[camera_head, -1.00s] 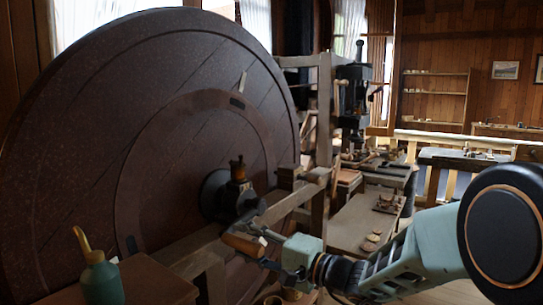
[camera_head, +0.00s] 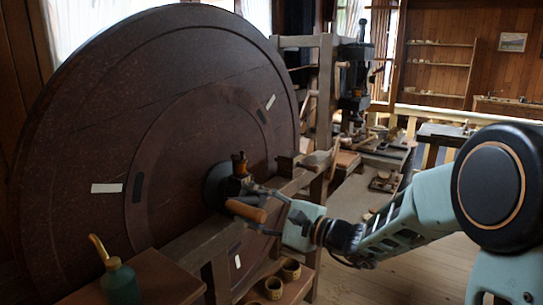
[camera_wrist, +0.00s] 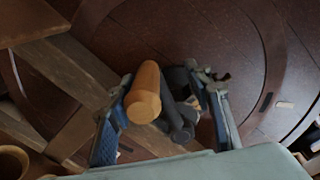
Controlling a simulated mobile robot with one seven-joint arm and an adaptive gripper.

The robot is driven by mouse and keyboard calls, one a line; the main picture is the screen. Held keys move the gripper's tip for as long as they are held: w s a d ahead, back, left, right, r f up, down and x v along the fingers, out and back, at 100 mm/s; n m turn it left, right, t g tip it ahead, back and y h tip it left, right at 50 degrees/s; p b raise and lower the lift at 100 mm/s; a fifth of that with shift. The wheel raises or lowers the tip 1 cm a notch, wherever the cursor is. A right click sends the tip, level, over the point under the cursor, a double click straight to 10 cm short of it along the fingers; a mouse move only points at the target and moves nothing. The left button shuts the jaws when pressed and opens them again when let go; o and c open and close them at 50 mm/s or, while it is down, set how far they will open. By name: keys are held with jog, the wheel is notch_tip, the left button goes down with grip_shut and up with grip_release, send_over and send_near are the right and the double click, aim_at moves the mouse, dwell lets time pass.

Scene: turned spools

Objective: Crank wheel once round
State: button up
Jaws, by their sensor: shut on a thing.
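The large dark wooden wheel (camera_head: 90,120) fills the left of the head view, with pale and dark marks on its face. Its black hub (camera_head: 216,186) sits at the centre, with a small brass-coloured oil cup on the bearing in front. The wooden crank handle (camera_head: 246,211) sticks out beside the hub; in the wrist view the handle (camera_wrist: 144,96) points end-on towards the camera.
A green oil can (camera_head: 121,283) with a yellow spout stands on a wooden ledge (camera_head: 165,275) at the lower left. Wooden cups (camera_head: 273,288) sit on a low shelf below my gripper. A timber frame (camera_head: 322,110) and workbench stand behind. Open floor lies at the right.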

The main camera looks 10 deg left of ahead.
jog(key=w+d+r+m+p, duration=0.3)
jog(key=w+r+m+p, duration=0.4)
jog(key=p, duration=0.5)
jog(key=shift+w+d+r+m, duration=0.25)
jog(key=shift+w+m, duration=0.25)
jog(key=shift+m, duration=0.4)
jog(key=v, duration=1.1)
jog(key=shift+f, duration=0.1)
